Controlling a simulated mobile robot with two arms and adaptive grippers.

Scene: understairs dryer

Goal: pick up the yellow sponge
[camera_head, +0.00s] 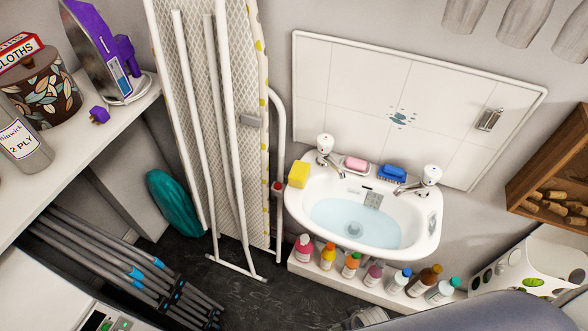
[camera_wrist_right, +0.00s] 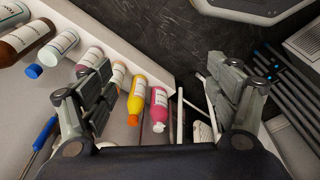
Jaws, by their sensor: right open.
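The yellow sponge (camera_head: 298,174) is a small block at the left rim of the white sink (camera_head: 436,232) in the head view. Its top and front faces show, and nothing covers it. My right gripper (camera_wrist_right: 160,72) is open in the right wrist view, its two fingers spread wide with nothing held between them. The sponge does not show in that wrist view. Bottles on a white ledge and the dark floor lie beyond the fingers. My left gripper is not in view.
A pink soap (camera_head: 356,164) and a blue brush-like item (camera_head: 392,173) lie between the taps (camera_head: 325,145). Several bottles (camera_head: 327,257) line the ledge below the sink. An ironing board (camera_head: 215,110) stands left of the sink. A wooden rack (camera_head: 550,170) hangs at right.

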